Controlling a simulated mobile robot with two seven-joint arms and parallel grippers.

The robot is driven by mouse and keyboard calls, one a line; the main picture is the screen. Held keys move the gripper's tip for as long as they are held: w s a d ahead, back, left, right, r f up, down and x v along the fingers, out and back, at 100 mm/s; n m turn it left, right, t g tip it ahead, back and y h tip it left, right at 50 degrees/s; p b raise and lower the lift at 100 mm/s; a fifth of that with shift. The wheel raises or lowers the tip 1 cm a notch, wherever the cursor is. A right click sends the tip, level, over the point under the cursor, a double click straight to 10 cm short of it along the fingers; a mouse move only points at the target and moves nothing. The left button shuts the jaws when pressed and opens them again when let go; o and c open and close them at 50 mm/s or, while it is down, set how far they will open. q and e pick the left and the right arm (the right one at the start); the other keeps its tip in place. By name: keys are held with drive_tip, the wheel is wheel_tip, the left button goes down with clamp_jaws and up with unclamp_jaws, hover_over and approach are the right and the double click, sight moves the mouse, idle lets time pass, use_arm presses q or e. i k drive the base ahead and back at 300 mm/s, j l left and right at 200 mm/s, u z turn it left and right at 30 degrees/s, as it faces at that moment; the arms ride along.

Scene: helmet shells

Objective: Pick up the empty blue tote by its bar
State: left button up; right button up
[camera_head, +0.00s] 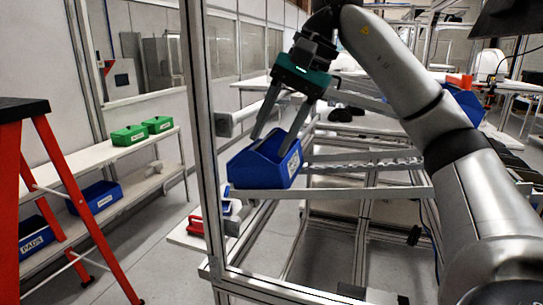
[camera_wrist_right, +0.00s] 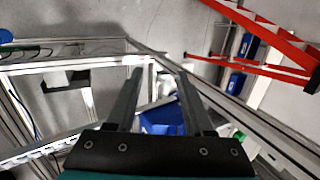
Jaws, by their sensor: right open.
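The blue tote (camera_head: 262,168) sits tilted on a rail of the metal frame, in the middle of the head view. It has a white label on its side. My right gripper (camera_head: 270,145) comes down from above, its two fingers spread apart at the tote's upper part. In the right wrist view the tote (camera_wrist_right: 162,120) shows between the open fingers of the gripper (camera_wrist_right: 157,75). I cannot tell whether the fingers touch it, and its bar is not clear. My left gripper is not in view.
An upright post (camera_head: 200,150) of the frame stands just left of the tote. Green bins (camera_head: 130,135) and a blue bin (camera_head: 100,197) sit on shelves at left. An orange stepladder (camera_head: 65,180) stands at the left edge. A red item (camera_head: 195,225) lies below the tote.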

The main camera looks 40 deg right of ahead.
sight(259, 167)
drive_tip(key=i+l, duration=0.3)
drive_tip(key=l, duration=0.15)
drive_tip(key=i+l, duration=0.25)
drive_tip(key=l, duration=0.15)
drive_tip(key=i+l, duration=0.3)
drive_tip(key=l, duration=0.15)
